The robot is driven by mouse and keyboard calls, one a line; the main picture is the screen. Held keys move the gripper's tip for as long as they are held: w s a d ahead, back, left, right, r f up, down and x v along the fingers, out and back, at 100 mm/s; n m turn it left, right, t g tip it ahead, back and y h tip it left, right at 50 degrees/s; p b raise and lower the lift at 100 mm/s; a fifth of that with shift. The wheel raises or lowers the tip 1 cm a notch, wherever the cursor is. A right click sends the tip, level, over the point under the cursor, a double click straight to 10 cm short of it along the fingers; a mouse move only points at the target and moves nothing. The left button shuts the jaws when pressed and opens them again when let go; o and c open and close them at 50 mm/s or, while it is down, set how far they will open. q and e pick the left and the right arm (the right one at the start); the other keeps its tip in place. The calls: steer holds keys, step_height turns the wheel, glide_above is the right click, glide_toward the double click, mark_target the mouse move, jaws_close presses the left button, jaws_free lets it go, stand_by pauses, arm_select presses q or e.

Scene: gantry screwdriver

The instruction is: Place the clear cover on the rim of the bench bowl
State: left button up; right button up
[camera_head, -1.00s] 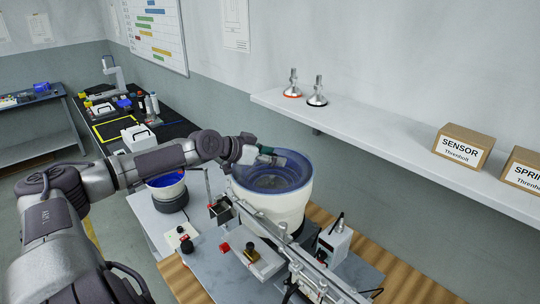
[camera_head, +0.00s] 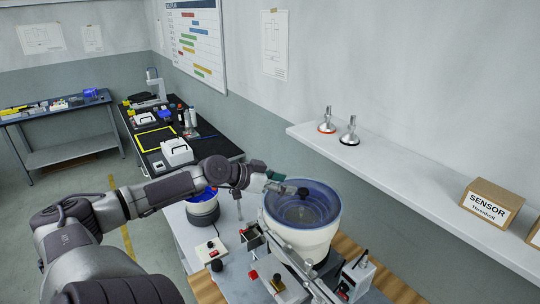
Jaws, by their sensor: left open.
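A large white bowl (camera_head: 300,240) stands on the bench in the middle of the head view. A bluish see-through layer, seemingly the clear cover (camera_head: 325,200), shows at its top. I cannot tell whether it sits flat on the rim. My left gripper (camera_head: 293,189) is open, over the back left part of this bowl's top. Its dark fingertip shows against the bluish surface, and I cannot tell whether it touches. A smaller bowl with a blue inside (camera_head: 204,197) stands to the left, partly behind my left arm. My right gripper is not in view.
A metal rail (camera_head: 290,258) and a small control box (camera_head: 357,278) stand in front of the large bowl. A wall shelf (camera_head: 400,178) at the right holds two suction-cup-like tools (camera_head: 349,132) and a SENSOR box (camera_head: 490,205). A black table (camera_head: 220,148) stands behind my arm.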

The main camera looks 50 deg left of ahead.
arm_select(q)
steer(key=shift+v, duration=2.15)
steer(key=shift+f, duration=0.1)
